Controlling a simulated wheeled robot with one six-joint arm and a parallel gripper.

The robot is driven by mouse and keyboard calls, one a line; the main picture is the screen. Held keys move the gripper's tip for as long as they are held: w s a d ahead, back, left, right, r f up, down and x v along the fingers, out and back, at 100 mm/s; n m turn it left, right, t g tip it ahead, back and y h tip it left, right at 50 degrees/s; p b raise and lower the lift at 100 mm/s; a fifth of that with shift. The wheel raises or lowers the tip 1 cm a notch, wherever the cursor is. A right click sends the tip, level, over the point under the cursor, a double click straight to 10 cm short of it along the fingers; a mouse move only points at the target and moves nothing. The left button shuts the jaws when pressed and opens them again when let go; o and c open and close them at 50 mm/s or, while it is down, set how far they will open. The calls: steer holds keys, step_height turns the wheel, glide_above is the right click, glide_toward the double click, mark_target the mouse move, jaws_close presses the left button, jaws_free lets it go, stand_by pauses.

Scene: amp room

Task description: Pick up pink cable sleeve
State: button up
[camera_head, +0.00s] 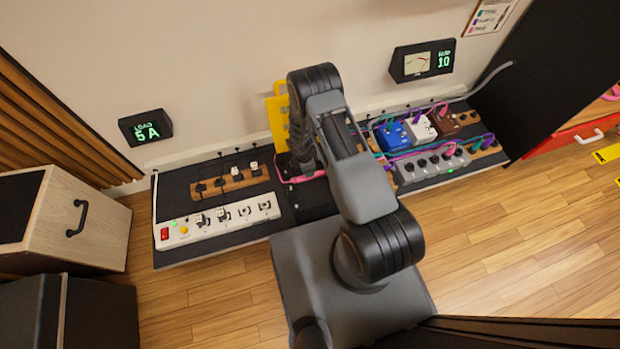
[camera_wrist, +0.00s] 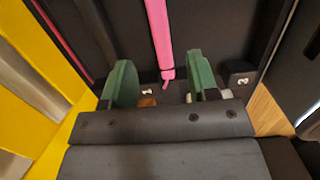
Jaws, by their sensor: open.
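The pink cable sleeve (camera_wrist: 159,35) is a flat, bright pink strip in the wrist view, running from the top edge to a dark band and a thin tip near the middle. My gripper (camera_wrist: 161,66) is open, with one green finger on each side of the sleeve's lower end. I see gaps between the sleeve and both fingers; their difference in depth is hard to tell. In the head view a pink strand (camera_head: 303,179) shows beside my arm, which hides much of that spot.
A yellow panel (camera_head: 277,118) stands close to my wrist. A white power strip (camera_head: 217,221) lies left on the dark board. Blue, white and brown pedals with cables (camera_head: 420,128) and a grey strip (camera_head: 433,165) lie right. The wooden floor (camera_head: 520,230) at right is clear.

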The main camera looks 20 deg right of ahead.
mark_target(318, 174)
steer(key=shift+d+f+b, duration=0.15)
steer(key=shift+f+b, duration=0.4)
steer(key=shift+f, duration=0.65)
steer(key=shift+d+f+b, duration=0.2)
steer(key=shift+f+b, duration=0.4)
steer(key=shift+f, duration=0.65)
steer(key=shift+d+f+b, duration=0.15)
steer(key=shift+f+b, duration=0.4)
steer(key=shift+f, duration=0.65)
jaws_close()
